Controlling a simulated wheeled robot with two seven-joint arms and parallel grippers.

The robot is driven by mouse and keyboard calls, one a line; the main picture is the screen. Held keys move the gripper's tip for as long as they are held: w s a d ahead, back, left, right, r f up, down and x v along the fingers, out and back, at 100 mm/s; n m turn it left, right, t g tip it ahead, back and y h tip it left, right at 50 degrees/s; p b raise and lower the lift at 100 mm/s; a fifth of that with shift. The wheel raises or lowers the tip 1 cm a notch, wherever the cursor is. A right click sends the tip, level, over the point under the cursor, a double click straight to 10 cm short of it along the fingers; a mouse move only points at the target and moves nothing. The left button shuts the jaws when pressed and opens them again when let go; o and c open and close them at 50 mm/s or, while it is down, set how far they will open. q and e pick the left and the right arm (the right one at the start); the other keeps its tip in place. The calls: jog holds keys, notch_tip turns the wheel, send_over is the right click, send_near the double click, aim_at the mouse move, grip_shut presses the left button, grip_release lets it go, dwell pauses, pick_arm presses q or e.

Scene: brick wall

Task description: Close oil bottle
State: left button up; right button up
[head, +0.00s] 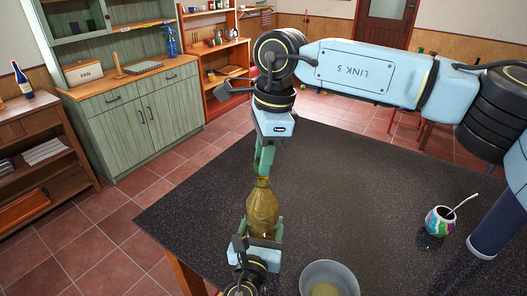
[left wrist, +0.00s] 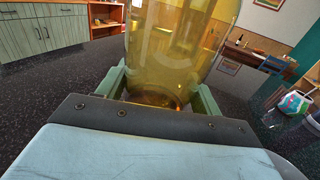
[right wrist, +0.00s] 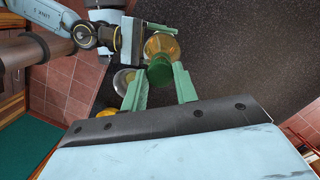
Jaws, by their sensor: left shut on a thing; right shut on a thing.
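The oil bottle (head: 262,208) is amber glass and stands about upright at the near edge of the dark table. My left gripper (head: 262,240) is shut around its lower body. In the left wrist view the bottle (left wrist: 165,50) fills the space between the fingers. My right gripper (head: 264,160) points down from above at the bottle's top. In the right wrist view a green cap (right wrist: 160,72) sits between its fingers, in line with the bottle (right wrist: 160,45). The fingers hide the neck in the head view, so I cannot tell whether the cap is seated.
A grey bowl (head: 328,278) with yellowish contents stands right of my left gripper, close to it. A colourful cup with a straw (head: 440,220) stands at the right of the table (head: 370,190). The table's middle is clear. Green cabinets (head: 150,115) stand behind, away from the table.

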jog(key=shift+f, duration=0.15)
jog(key=shift+f, duration=0.75)
jog(key=shift+f, duration=0.6)
